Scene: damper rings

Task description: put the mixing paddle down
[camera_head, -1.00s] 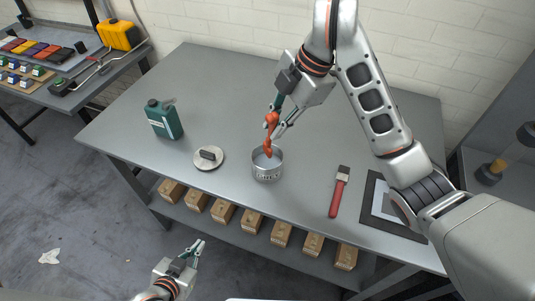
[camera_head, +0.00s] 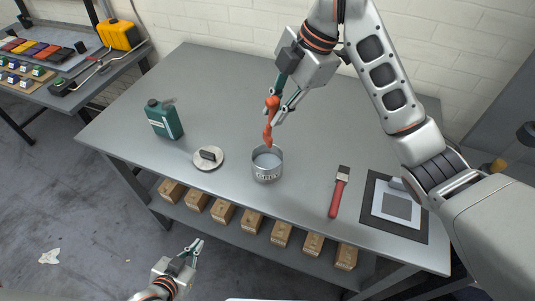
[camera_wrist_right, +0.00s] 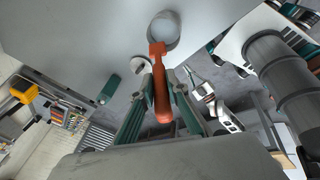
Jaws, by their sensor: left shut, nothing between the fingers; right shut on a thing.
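The orange-red mixing paddle (camera_head: 268,125) is held upright by my right gripper (camera_head: 278,110), which is shut on its upper part. The paddle's lower end is at or just above the rim of the grey metal can (camera_head: 267,170); I cannot tell if it reaches inside. In the right wrist view the paddle (camera_wrist_right: 161,88) lies between the fingers, with its far end near the can (camera_wrist_right: 165,28). The can holds pale contents. My left gripper (camera_head: 193,250) is shut and empty, low in front of the table.
A round lid (camera_head: 204,164) with a dark handle and a green jug (camera_head: 163,119) stand left of the can. A red-handled brush (camera_head: 338,195) and a dark-framed mat (camera_head: 418,232) lie to the right. The back of the table is clear.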

